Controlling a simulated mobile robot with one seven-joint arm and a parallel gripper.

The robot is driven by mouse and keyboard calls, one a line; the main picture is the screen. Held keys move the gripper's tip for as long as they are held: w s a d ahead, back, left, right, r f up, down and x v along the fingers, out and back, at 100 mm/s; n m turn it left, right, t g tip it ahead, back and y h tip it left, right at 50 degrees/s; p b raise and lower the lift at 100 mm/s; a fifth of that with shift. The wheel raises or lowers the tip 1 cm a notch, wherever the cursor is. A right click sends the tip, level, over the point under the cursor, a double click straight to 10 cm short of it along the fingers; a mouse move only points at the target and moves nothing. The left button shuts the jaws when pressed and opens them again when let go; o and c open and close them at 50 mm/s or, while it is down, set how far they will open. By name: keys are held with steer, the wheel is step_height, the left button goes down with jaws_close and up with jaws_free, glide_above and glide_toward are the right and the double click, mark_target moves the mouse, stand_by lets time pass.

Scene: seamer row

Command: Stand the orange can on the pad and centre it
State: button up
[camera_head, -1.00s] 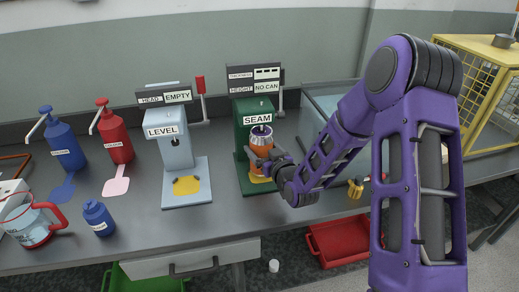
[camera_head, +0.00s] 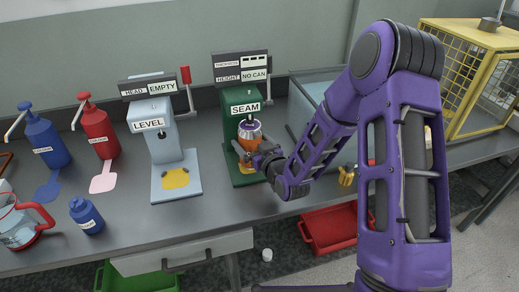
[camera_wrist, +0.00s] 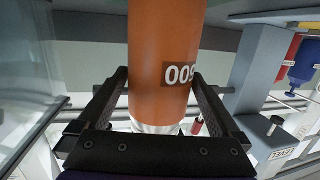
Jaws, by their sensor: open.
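The orange can (camera_head: 249,144) with silver ends stands upright at the green SEAM machine (camera_head: 240,110), in front of its column. In the wrist view the can (camera_wrist: 160,60) shows large, with a dark label and white digits on its side. My gripper (camera_head: 264,156) reaches in from the right at the can. In the wrist view its jaws (camera_wrist: 162,76) are open, one finger on each side of the can. The yellow pad (camera_head: 246,168) is mostly hidden behind the can and gripper, so I cannot tell how well the can is centred. The machine's display reads NO CAN.
The pale LEVEL machine (camera_head: 160,135) with its own yellow pad stands to the left. Red (camera_head: 98,132) and blue (camera_head: 45,142) pump bottles and a jug (camera_head: 20,225) are further left. A glass-sided box (camera_head: 318,95) and a yellow cage (camera_head: 470,80) stand right.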

steer(key=v, duration=1.1)
steer(key=shift+s+d, duration=0.25)
steer(key=shift+s, duration=0.05)
